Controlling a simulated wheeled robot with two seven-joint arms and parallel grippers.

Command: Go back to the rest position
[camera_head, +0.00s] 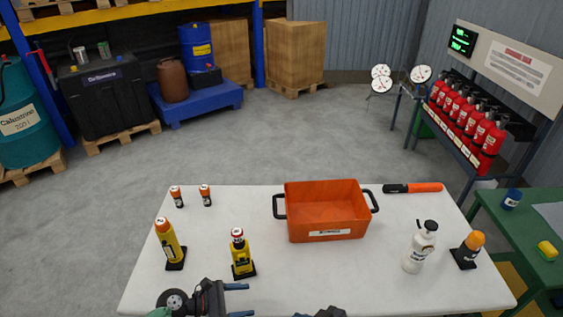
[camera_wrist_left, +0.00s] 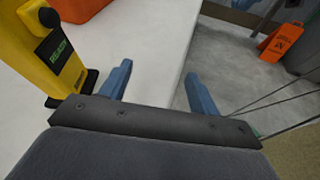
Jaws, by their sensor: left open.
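My left gripper (camera_head: 243,300) is at the near left edge of the white table (camera_head: 310,280). Its two blue fingers are apart with nothing between them, as the left wrist view also shows (camera_wrist_left: 159,75). A yellow device with a red top (camera_head: 242,256) stands upright on the table just beyond it. A yellow body with a black label (camera_wrist_left: 60,50) shows at the left of the left wrist view, apart from the fingers. A small dark part shows at the bottom middle of the head view; I cannot see right gripper fingers.
An orange bin (camera_head: 328,222) stands mid-table. A yellow-orange cylinder (camera_head: 170,246), two small batteries (camera_head: 205,195), a black-orange baton (camera_head: 412,188), a white bottle (camera_head: 420,250) and an orange-capped item (camera_head: 468,250) stand or lie around it. A green table (camera_head: 525,230) is at right.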

